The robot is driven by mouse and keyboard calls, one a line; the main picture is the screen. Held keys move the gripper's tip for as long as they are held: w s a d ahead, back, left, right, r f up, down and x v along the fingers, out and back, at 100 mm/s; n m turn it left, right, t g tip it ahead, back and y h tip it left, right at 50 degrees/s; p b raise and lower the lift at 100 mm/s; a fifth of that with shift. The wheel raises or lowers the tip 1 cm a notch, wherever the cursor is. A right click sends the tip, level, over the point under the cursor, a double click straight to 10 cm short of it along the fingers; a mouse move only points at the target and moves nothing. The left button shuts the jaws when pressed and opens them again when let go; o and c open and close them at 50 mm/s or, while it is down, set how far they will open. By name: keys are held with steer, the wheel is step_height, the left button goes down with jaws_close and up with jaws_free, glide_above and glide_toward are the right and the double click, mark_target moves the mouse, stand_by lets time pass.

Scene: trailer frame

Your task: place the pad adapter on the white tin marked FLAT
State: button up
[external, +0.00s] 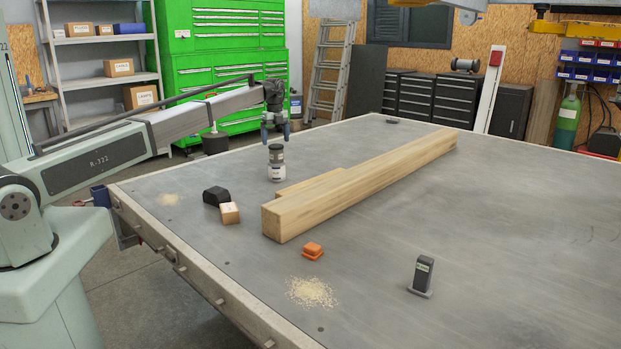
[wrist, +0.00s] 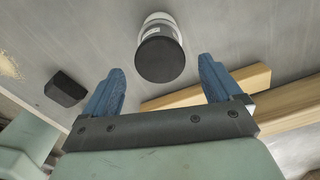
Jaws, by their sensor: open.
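A white tin (external: 277,173) stands upright on the grey table, left of the long timber; its label is too small to read. A dark grey round piece (external: 276,155), which looks like the pad adapter, sits upright on top of the tin. In the wrist view its black round top (wrist: 160,58) hides much of the white tin (wrist: 155,19). My gripper (external: 276,138) is open and empty, pointing down just above the dark piece. In the wrist view the blue fingers of my gripper (wrist: 161,67) are spread to either side, apart from it.
A timber beam (external: 365,180) with a shorter piece beside it lies right of the tin. A black block (external: 215,195) and a small tan block (external: 230,213) lie in front. An orange piece (external: 313,250) and a dark upright stand (external: 423,275) are nearer. The right side is clear.

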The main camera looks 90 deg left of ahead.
mark_target(276, 146)
steer(key=shift+r, duration=2.65)
